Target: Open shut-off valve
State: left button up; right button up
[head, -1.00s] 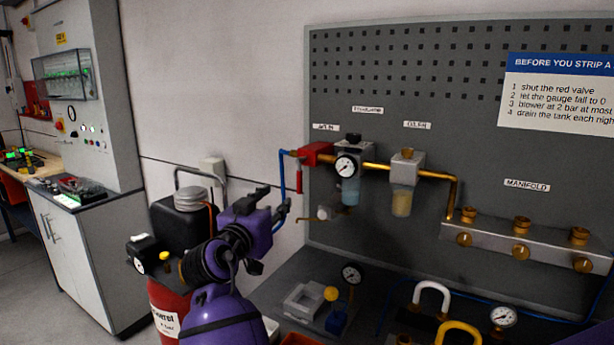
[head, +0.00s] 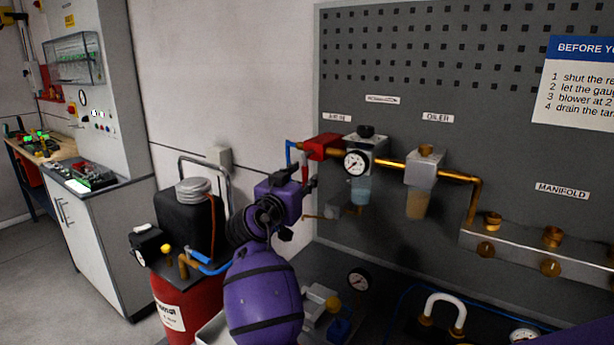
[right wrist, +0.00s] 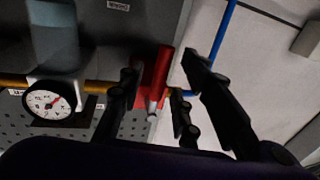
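The shut-off valve (head: 323,147) is a red block at the left end of the brass pipe on the grey panel, with a blue hose at its left. Its red lever hangs down at the block's left end, partly hidden by my gripper in the head view. In the right wrist view the red lever (right wrist: 161,72) lies between my fingers, with a gap beside it. My right gripper (head: 304,187) is open just below and left of the valve; its spread fingers also show in the right wrist view (right wrist: 160,80). My left gripper is not in view.
A pressure gauge (head: 356,163) sits right of the valve, then the oiler (head: 425,168) and the manifold (head: 530,245). A red tank (head: 177,305) with a black compressor unit (head: 186,219) stands left of my arm. The wall left of the valve is bare.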

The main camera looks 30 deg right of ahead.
jog(key=shift+x, duration=1)
jog(key=shift+c, duration=0.5)
grip_shut()
